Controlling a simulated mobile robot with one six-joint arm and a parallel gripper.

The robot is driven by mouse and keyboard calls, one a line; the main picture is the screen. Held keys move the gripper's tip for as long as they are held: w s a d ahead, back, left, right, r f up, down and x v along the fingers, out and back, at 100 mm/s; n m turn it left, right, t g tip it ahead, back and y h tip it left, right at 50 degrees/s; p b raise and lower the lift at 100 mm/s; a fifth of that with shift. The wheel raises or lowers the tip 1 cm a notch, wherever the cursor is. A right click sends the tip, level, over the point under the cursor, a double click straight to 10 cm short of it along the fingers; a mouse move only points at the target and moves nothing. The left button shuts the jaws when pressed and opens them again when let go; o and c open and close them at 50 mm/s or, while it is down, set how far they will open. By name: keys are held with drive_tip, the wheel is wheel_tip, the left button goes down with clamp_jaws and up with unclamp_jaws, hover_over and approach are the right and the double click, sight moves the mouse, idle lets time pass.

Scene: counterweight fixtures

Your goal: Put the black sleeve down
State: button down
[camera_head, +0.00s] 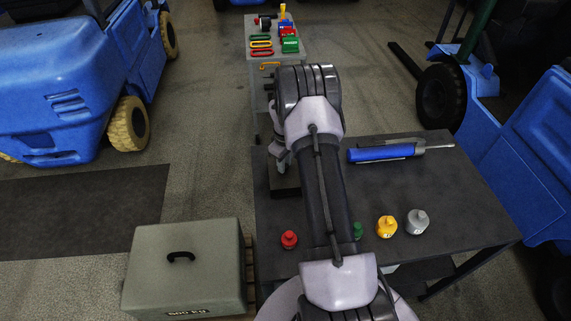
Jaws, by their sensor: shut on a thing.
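My gripper (281,161) shows only in part, at the left of my arm, low over the far left part of the dark table (450,195). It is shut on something. My arm covers much of this area, and the black sleeve cannot be made out clearly at the jaws. A dark block (286,184) stands on the table just below the gripper. I cannot tell whether the gripper or its load touches it.
Red (289,240), green (357,231), yellow (386,227) and grey (417,222) weights stand along the table's near side. A blue tool (385,152) lies at the back. A grey counterweight box (185,275) stands left. Blue forklifts flank the area.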

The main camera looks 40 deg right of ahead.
drive_tip(key=shift+f, duration=0.1)
drive_tip(key=c, duration=1.2)
unclamp_jaws()
